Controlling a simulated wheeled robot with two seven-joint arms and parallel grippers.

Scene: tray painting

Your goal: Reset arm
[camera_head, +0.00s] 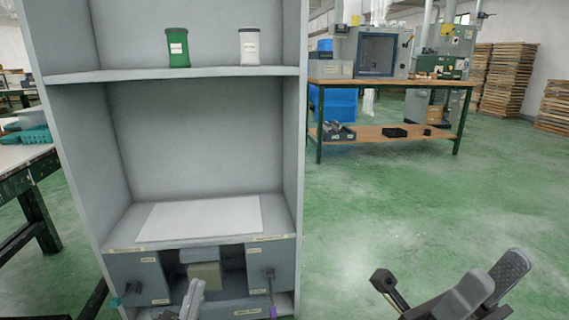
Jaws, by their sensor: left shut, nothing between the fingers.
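My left gripper (196,285) is at the bottom of the view, in front of the grey cabinet's lower part. It is shut and empty, its fingers close together. My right gripper (502,264) is at the bottom right, over the green floor and well clear of the cabinet. Its two fingers stand apart with nothing seen between them. The grey cabinet (295,130) holds a green container (177,54) and a white container (249,50) on its upper shelf. A flat white panel (200,219) lies on the lower shelf.
Below the lower shelf are grey compartments with small handles and a beige block (204,274) close behind my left gripper. A table (30,158) stands at the left. A workbench (395,83) with machines is at the back right. The floor (425,200) between is clear.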

